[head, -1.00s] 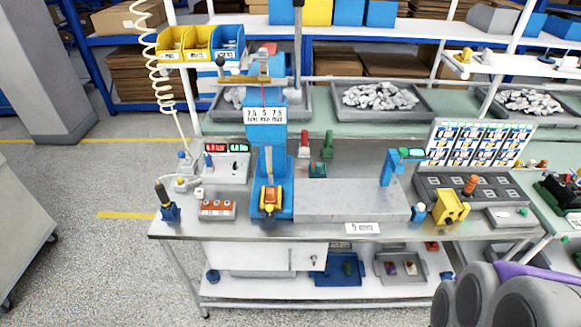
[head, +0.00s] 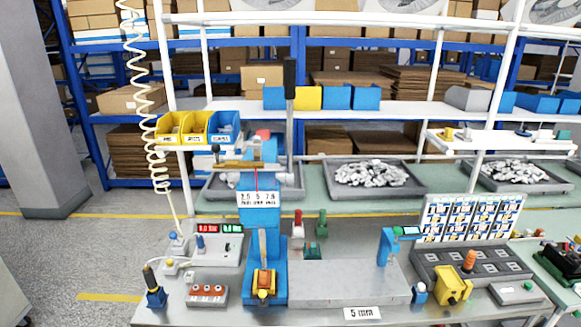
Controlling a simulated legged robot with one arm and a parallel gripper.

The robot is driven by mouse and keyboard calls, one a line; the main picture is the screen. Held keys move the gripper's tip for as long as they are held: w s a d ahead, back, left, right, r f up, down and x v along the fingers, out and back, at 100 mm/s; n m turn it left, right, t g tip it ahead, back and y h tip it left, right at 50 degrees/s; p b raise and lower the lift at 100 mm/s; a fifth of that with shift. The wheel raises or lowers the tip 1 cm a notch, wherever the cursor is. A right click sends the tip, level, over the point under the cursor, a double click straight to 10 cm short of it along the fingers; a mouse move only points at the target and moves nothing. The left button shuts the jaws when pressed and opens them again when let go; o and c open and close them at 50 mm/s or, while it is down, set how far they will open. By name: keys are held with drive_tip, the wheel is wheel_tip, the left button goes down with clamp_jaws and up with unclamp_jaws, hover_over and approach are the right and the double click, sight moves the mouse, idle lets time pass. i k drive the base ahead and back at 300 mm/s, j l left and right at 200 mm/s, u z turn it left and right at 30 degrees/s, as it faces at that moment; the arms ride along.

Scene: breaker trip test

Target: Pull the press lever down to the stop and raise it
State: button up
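The blue press (head: 262,240) stands on the near bench, left of the middle. Its lever (head: 289,85) is a grey rod with a black grip and points straight up from the press's right side. A white scale plate (head: 258,199) with numbers is on the press front. A yellow and red breaker-like piece (head: 264,283) sits at the press base under the ram (head: 263,245). My gripper is not in view, and nothing touches the lever.
A grey plate block (head: 345,283) lies right of the press. A twin display box (head: 215,248) and a red-button box (head: 207,294) stand left. A coiled hose (head: 150,110) hangs at left.

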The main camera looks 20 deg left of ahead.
sight(289, 63)
drive_tip(key=j+u, duration=0.1)
drive_tip(key=u, duration=0.25)
drive_tip(key=j+u, duration=0.1)
drive_tip(key=u, duration=0.25)
drive_tip(key=j+u, duration=0.1)
drive_tip(key=u, duration=0.25)
drive_tip(key=k+j, duration=0.05)
